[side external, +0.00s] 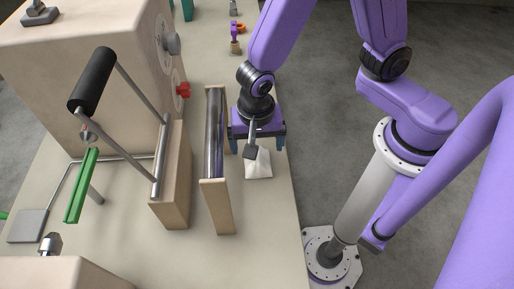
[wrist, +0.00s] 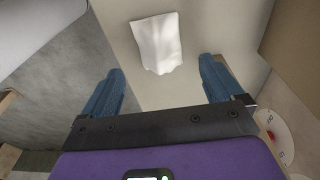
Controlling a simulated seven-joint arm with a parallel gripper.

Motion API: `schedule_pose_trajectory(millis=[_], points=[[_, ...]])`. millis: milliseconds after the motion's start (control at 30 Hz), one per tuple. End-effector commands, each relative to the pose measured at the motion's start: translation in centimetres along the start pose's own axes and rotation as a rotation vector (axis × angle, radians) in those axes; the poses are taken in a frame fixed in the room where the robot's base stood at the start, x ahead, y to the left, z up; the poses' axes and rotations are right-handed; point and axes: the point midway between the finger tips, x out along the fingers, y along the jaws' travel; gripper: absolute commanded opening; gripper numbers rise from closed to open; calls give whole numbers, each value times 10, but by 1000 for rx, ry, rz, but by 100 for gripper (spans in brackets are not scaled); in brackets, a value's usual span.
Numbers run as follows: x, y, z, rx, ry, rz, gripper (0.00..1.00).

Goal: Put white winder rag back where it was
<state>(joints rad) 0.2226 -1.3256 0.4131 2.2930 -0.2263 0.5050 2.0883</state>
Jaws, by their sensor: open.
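The white winder rag (side external: 258,164) lies on the beige table top near its right edge, just right of the wooden-sided roller stand. It looks like a small crumpled white cloth. In the wrist view the rag (wrist: 157,43) lies ahead of the fingertips, apart from them. My gripper (side external: 258,143) is close to the rag and above its far end, with blue fingers spread apart. In the wrist view my gripper (wrist: 162,75) is open and nothing is between its fingers. How high the fingers are above the table is hard to tell.
The steel roller (side external: 213,135) in its wooden stand stands close left of my gripper. A second wooden stand (side external: 172,180) with a black roller (side external: 91,79) on a lever is further left. A green bar (side external: 81,186) stands at the left. The near table right of the stands is clear.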

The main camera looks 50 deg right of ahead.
Motion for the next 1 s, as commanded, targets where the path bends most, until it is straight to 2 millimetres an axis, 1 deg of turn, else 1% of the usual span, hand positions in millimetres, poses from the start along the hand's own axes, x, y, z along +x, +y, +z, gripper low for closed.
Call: schedule_pose_trajectory(millis=[100, 367, 467, 567, 667, 867, 1000], points=[[-9, 0, 0, 0, -1, -2, 94], [-15, 1, 0, -9, -1, 0, 94], [-19, 5, -3, -59, -3, -3, 94], [-28, 15, -8, -176, -8, -9, 94], [-41, 30, -15, -348, -15, -19, 94], [-67, 67, -28, -747, -29, -42, 94], [-83, 95, -34, -1033, -38, -64, 94]])
